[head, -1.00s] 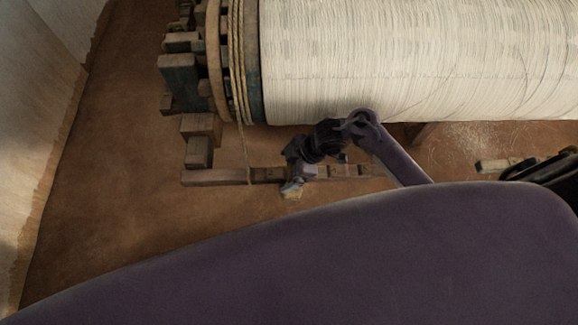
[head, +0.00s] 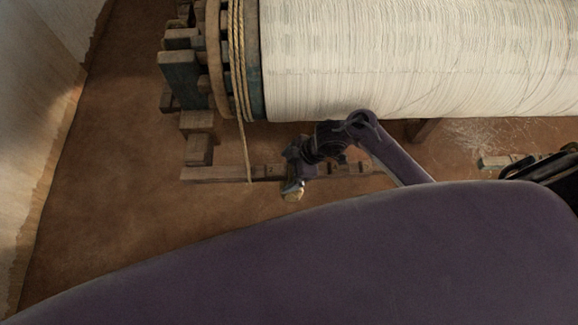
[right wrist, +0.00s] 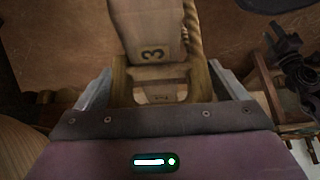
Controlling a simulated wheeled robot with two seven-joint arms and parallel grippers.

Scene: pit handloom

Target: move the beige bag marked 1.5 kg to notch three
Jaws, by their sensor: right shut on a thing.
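My right gripper (head: 292,188) is low beside the notched wooden rail (head: 215,174), under the left end of the big roller. A small beige thing shows at its fingertips in the head view, mostly hidden by the gripper. In the right wrist view the gripper (right wrist: 160,84) is shut on a beige bag (right wrist: 160,94), whose mark is too small and covered to read fully.
The white-threaded roller (head: 410,60) is above. Bare earthen floor (head: 110,210) lies to the left.

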